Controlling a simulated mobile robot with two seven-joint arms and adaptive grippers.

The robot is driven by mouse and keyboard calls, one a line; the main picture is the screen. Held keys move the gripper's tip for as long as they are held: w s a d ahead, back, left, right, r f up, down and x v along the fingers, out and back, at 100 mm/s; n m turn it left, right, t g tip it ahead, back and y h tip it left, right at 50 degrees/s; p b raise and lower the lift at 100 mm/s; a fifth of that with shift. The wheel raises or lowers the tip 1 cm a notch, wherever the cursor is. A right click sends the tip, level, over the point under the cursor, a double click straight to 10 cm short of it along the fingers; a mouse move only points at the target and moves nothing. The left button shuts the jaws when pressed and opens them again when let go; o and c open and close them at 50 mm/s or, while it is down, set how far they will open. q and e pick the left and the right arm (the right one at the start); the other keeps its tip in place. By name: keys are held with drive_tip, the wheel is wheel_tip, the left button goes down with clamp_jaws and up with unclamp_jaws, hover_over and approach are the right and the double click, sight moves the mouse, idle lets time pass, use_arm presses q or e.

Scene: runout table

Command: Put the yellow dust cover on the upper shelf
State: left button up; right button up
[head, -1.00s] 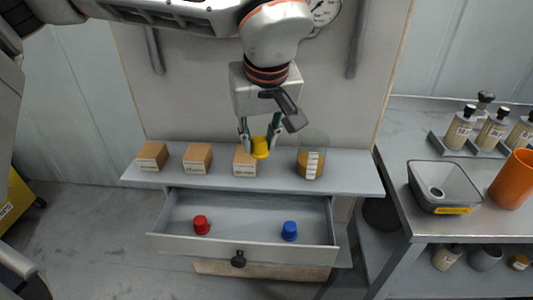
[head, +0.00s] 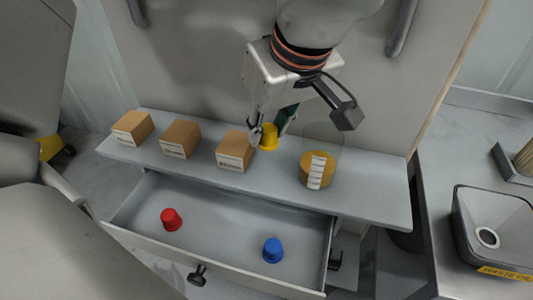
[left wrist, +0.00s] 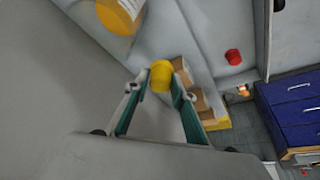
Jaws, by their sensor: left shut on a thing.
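The yellow dust cover (head: 269,137) is held between the fingertips of my left gripper (head: 270,130), over the upper shelf (head: 285,188). It sits between the rightmost box and the jar, toward the back of the shelf. I cannot tell whether its base touches the shelf. In the left wrist view the cover (left wrist: 161,74) shows between the two fingertips. A red cover (head: 171,219) and a blue cover (head: 272,250) stand apart in the open drawer (head: 215,215) below. My right gripper is not in view.
Three cardboard boxes (head: 180,139) stand along the shelf left of the cover. A clear jar with amber contents (head: 316,170) stands to its right. The shelf is bare right of the jar. A grey bin (head: 490,230) is on the side bench at right.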

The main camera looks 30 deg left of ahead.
sight(268, 143)
use_arm(q)
wheel_tip(268, 143, down, 2)
drive_tip(key=shift+f+b, duration=0.3)
drive_tip(key=shift+f, duration=0.35)
wheel_tip(268, 143, down, 4)
drive_tip(key=shift+r+b, duration=0.1)
drive_tip(key=shift+b, duration=0.45)
drive_tip(key=shift+w+f, duration=0.1)
drive_tip(key=shift+f, duration=0.1)
drive_tip(key=shift+r, duration=0.15)
drive_tip(key=o, duration=0.5)
drive_tip(key=shift+f, duration=0.2)
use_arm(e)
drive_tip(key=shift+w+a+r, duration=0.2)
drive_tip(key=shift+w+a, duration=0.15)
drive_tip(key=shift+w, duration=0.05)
use_arm(q)
drive_tip(key=shift+r, duration=0.15)
